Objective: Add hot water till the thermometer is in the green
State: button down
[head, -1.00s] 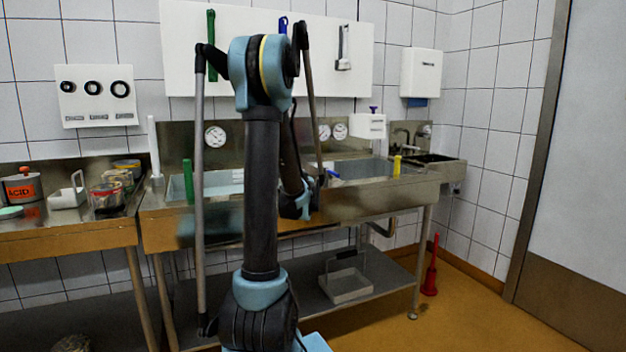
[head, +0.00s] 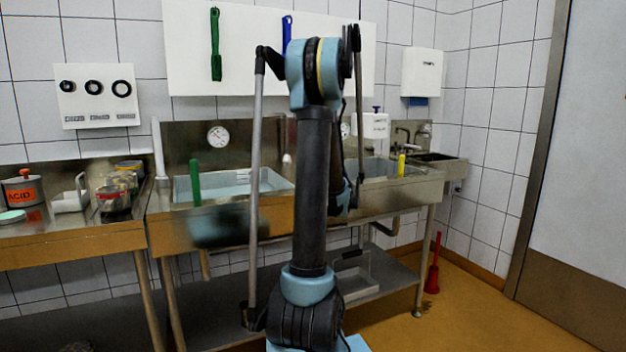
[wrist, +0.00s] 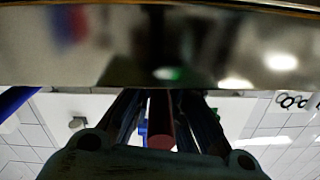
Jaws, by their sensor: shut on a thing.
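A round white dial (head: 218,136), probably the thermometer, is on the steel back panel above the left basin (head: 183,190). Its needle and any green zone are too small to read. The basin shows pale bluish water. A second dial (head: 345,130) is partly hidden behind my arm. In the head view my gripper is hidden behind my arm, near the right basin. In the wrist view my gripper (wrist: 160,112) is shut on a dark red bar-like thing (wrist: 160,135); I cannot tell what it belongs to. A blurred steel surface lies just beyond the fingertips.
A green handle (head: 195,182) stands at the left basin's front and a yellow one (head: 401,165) at the right.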

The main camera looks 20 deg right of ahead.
jog(key=c, duration=1.6)
grip_release()
jog(key=shift+o, duration=0.2)
jog(key=s+d, duration=0.1)
jog(key=s, duration=1)
jog(key=shift+s, duration=0.4)
jog(key=shift+f, duration=0.1)
